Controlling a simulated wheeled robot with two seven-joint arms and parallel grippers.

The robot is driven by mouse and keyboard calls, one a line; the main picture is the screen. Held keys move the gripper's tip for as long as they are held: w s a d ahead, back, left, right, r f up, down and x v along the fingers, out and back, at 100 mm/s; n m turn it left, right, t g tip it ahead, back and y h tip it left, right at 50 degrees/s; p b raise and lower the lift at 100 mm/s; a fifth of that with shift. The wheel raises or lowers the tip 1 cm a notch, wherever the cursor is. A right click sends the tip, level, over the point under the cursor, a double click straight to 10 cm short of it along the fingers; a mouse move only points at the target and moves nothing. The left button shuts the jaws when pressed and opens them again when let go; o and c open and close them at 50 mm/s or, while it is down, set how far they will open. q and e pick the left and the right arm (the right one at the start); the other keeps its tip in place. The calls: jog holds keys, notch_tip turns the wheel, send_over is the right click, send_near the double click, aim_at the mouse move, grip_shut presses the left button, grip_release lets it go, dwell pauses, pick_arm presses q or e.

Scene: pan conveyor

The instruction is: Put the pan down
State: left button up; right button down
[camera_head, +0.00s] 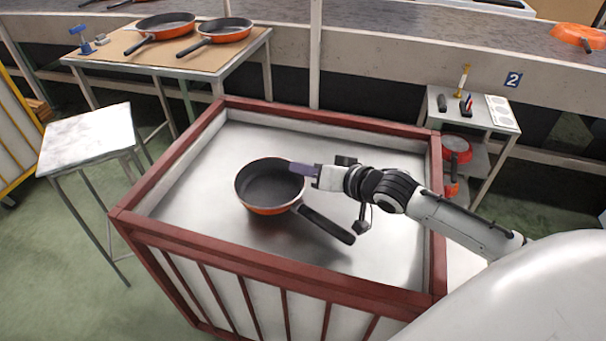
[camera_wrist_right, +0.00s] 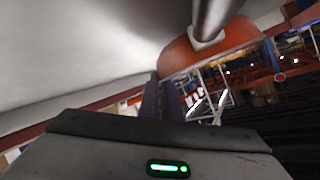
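A frying pan (camera_head: 265,190) with a dark inside, orange outside and black handle is over the metal floor of a red-framed crate (camera_head: 300,111). Its handle points to the lower right. My right gripper (camera_head: 303,170) is at the pan's right rim, its purple fingers close together and seemingly shut on it. In the right wrist view, the pan's orange side (camera_wrist_right: 192,52) is just beyond the fingertips (camera_wrist_right: 160,92). I cannot tell whether the pan touches the crate floor. My left gripper is not in view.
Two pans (camera_head: 222,30) lie on a table (camera_head: 130,52) behind the crate. A small stool (camera_head: 90,138) stands left. A side table (camera_head: 470,115) with small items and pans below stands right. A conveyor (camera_head: 400,25) runs along the back. The crate floor around the pan is clear.

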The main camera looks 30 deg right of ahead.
jog(key=shift+w+f, duration=0.1)
jog(key=shift+f, duration=0.6)
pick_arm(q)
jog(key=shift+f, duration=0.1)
pick_arm(e)
jog(key=c, duration=2.4)
grip_release()
jog(key=shift+f, duration=0.15)
jog(key=o, duration=0.5)
jog(key=shift+c, duration=0.2)
jog(key=p+v, duration=0.2)
jog(key=v, duration=0.9)
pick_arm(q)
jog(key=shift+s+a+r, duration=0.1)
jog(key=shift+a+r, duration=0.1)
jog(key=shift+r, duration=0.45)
pick_arm(e)
jog(key=shift+s+d+r, duration=0.1)
jog(key=shift+s+r, duration=0.2)
jog(key=shift+s, duration=0.2)
